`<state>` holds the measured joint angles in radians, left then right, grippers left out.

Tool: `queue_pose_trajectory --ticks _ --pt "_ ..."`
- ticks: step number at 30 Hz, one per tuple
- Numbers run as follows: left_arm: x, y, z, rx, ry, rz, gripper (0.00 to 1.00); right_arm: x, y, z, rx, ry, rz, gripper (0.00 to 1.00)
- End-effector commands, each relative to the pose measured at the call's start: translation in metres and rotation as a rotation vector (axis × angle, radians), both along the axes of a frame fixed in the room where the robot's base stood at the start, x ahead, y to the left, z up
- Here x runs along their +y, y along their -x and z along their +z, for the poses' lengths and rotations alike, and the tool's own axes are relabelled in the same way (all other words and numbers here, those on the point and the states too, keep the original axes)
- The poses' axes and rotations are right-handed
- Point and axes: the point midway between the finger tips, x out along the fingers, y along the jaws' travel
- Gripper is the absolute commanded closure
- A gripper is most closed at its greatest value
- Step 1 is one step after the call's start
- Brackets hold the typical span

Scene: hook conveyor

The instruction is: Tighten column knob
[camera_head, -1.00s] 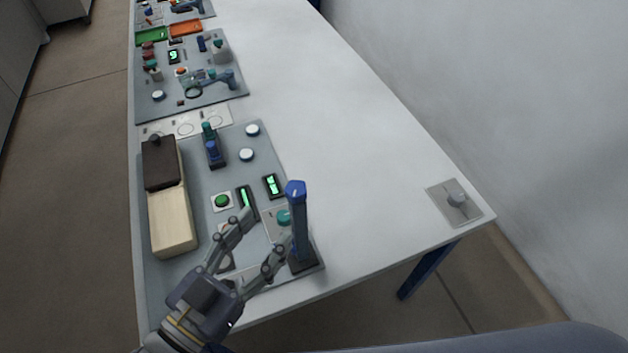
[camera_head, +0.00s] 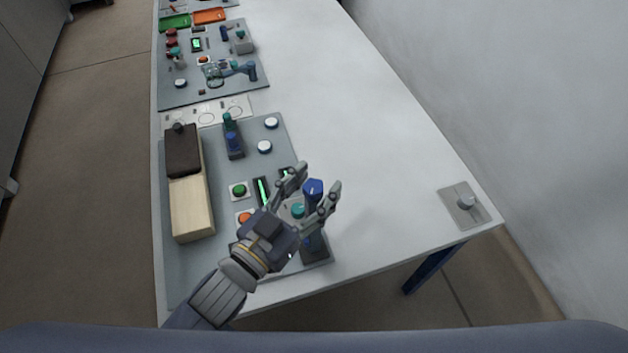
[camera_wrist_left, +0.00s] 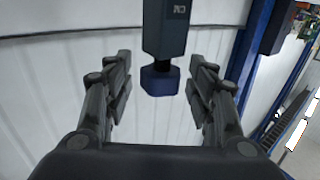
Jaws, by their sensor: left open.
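The column stands upright at the near right corner of the grey panel, with a dark blue knob (camera_head: 313,187) at its top. My left gripper (camera_head: 316,187) is open, with one finger on each side of the knob in the head view. In the left wrist view the knob (camera_wrist_left: 160,80) shows between the open fingers (camera_wrist_left: 160,78), with a visible gap on both sides. The column's dark body (camera_wrist_left: 166,28) runs up out of that picture. Part of the column is hidden behind the gripper in the head view. My right gripper does not show.
The grey panel (camera_head: 190,262) also carries a wooden box with a dark lid (camera_head: 188,180), a green button (camera_head: 239,189), an orange button (camera_head: 245,217) and white knobs (camera_head: 265,146). A plate with a grey knob (camera_head: 465,203) lies at the table's right corner. The table's middle is clear.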

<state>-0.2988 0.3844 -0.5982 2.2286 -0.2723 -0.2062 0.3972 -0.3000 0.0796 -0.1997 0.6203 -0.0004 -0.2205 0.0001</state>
Motion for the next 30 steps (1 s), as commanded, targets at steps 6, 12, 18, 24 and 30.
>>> queue_pose_trajectory --ticks 6,12,18,24,30 --pt "-0.0022 -0.0025 -0.0005 0.001 -0.001 0.000 0.49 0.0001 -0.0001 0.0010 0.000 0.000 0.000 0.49" --pt "-0.0020 -0.0022 -0.0004 0.001 0.000 0.000 0.67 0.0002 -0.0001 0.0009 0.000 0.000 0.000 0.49" --pt "-0.0020 -0.0022 -0.0003 0.001 0.001 0.000 0.93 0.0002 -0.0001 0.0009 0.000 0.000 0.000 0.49" --pt "-0.0019 -0.0024 0.0003 0.001 -0.001 -0.011 0.94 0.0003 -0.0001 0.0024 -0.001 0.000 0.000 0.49" --pt "-0.0013 -0.0029 0.0016 -0.002 -0.005 -0.071 0.94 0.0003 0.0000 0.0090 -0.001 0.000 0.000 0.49"
